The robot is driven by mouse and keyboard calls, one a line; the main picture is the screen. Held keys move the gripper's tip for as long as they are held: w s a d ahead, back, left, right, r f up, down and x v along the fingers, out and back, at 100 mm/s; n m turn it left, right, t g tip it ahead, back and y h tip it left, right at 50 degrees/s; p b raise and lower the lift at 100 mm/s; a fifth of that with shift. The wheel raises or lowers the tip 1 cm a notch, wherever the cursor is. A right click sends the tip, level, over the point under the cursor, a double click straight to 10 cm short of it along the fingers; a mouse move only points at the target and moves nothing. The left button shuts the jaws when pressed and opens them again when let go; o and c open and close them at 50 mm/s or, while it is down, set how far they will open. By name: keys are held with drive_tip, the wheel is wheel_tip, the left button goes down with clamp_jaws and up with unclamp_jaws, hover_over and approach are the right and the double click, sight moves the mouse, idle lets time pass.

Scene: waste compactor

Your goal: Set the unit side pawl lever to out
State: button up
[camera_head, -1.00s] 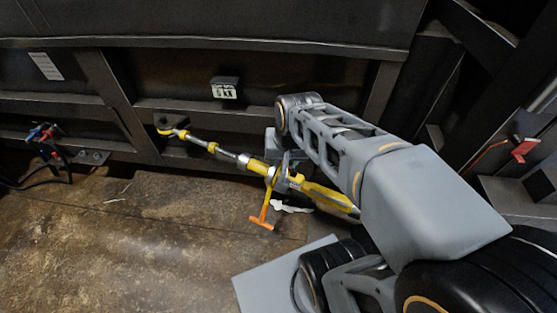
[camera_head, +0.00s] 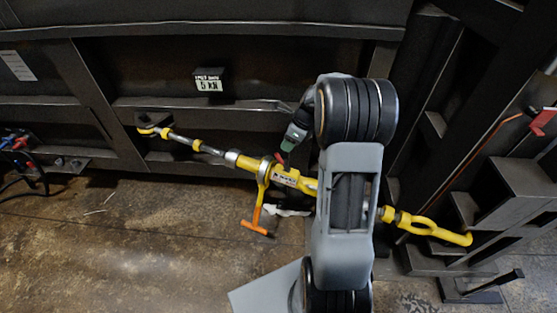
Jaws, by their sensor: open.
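The unit is a long yellow and silver ratchet turnbuckle (camera_head: 247,163) stretched low along the dark wall, with a hook at each end. An orange T-shaped handle (camera_head: 258,215) hangs from its ratchet housing. A small red piece (camera_head: 280,157) shows at the top of the housing. It may be the side pawl lever, but it is too small to tell, and so is its setting. My gripper (camera_head: 288,146), grey and dark green, points down just above the housing, open, with its fingertips hard to make out. My arm hides the unit's right-middle part.
A small black display box (camera_head: 209,80) reading "5 kN" sits on the wall above the unit. A red-handled part (camera_head: 541,121) is at the right, near dark steel steps. Blue and red fittings with a hose (camera_head: 17,143) are at far left. The worn floor in front is clear.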

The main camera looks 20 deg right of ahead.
sight(278, 158)
drive_tip(key=b+x, duration=0.1)
drive_tip(key=x, duration=0.8)
drive_tip(key=shift+a+f, duration=0.1)
drive_tip(key=shift+f, duration=0.15)
clamp_jaws()
